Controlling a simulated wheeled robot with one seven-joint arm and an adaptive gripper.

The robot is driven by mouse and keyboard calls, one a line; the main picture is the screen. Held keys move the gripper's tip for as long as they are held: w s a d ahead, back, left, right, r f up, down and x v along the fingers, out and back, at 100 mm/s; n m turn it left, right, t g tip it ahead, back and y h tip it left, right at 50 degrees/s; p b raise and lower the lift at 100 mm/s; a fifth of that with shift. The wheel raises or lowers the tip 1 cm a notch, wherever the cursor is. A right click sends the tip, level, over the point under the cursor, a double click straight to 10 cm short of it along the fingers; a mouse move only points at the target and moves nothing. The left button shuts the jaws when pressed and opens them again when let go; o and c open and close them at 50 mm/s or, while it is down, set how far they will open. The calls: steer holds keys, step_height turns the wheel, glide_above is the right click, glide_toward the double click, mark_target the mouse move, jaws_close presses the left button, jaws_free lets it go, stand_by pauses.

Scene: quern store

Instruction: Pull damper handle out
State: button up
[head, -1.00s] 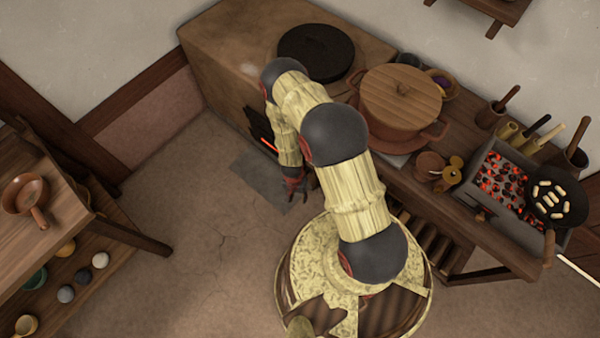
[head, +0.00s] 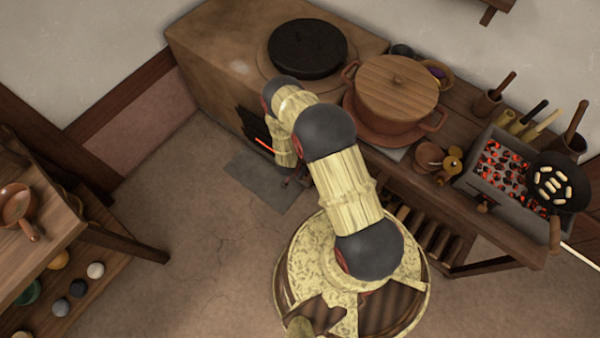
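The clay stove (head: 215,75) stands against the back wall, with a dark opening (head: 252,125) low in its front and a thin red-orange glowing strip (head: 265,146) beside it. I cannot make out a damper handle on this stove; my arm covers part of its front. A small wooden knob (head: 485,207) shows on the front of the charcoal brazier (head: 470,181); I cannot tell whether it is a damper handle. My gripper (head: 293,183) is low before the stove front, mostly hidden by my arm. Its fingers are too small and covered to read.
A grey slab (head: 253,180) lies on the floor before the stove. A wooden counter (head: 440,205) with a large lidded pot (head: 395,95) runs to the right. A wooden shelf table (head: 50,225) stands at left. The floor between is clear.

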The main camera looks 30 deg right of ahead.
steer(key=shift+w+d+f, duration=0.15)
steer(key=shift+d+f, duration=0.05)
steer(key=shift+f, duration=0.35)
steer(key=c, duration=0.4)
jaws_close()
